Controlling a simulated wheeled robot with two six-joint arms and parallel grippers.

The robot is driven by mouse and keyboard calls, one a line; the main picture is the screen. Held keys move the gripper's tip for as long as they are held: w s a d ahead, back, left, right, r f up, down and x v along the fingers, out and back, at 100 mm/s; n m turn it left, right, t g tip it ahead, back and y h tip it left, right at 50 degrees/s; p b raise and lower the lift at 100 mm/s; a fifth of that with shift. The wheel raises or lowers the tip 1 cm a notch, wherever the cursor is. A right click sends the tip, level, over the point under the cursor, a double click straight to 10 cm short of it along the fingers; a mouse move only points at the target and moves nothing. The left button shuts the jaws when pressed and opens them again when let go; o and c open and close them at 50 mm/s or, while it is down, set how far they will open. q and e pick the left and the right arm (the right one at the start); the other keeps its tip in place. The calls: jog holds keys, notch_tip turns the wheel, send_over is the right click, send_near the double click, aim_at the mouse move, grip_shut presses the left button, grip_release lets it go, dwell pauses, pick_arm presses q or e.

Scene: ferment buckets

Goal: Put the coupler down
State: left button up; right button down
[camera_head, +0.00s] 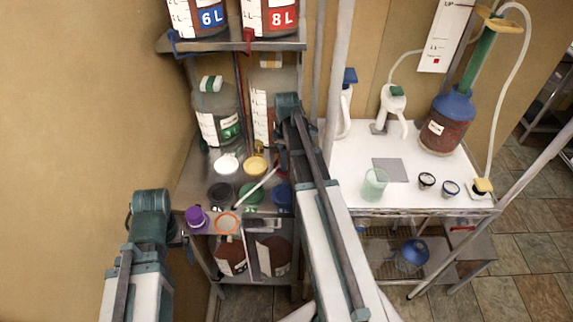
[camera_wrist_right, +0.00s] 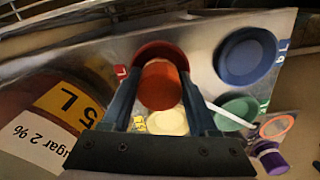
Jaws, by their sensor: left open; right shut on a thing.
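In the right wrist view, my right gripper (camera_wrist_right: 160,100) is shut on a red-orange cylindrical piece, which I take to be the coupler (camera_wrist_right: 162,86). A dark red round dish (camera_wrist_right: 158,48) lies directly behind the piece; I cannot tell whether they touch. In the head view, my right gripper (camera_head: 283,155) is at the shelf's right side, largely covered by its own arm, and the coupler is hidden. My left gripper (camera_head: 130,220) is at the lower left, away from the shelf. It is open and empty, with its fingers mostly hidden.
A white stick (camera_head: 258,185), orange ring (camera_head: 228,222) and purple cap (camera_head: 195,215) lie nearby. Large bottles (camera_head: 216,110) stand behind. A white table (camera_head: 410,190) is right.

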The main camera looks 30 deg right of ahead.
jog(key=shift+f, duration=0.15)
jog(key=shift+f, duration=0.25)
jog(key=shift+c, duration=0.8)
grip_release()
jog(key=shift+r, duration=0.1)
jog(key=shift+r, duration=0.15)
notch_tip(320, 180, up, 12)
jog(key=p, duration=1.2)
notch_tip(320, 180, down, 12)
jog(key=b, duration=1.2)
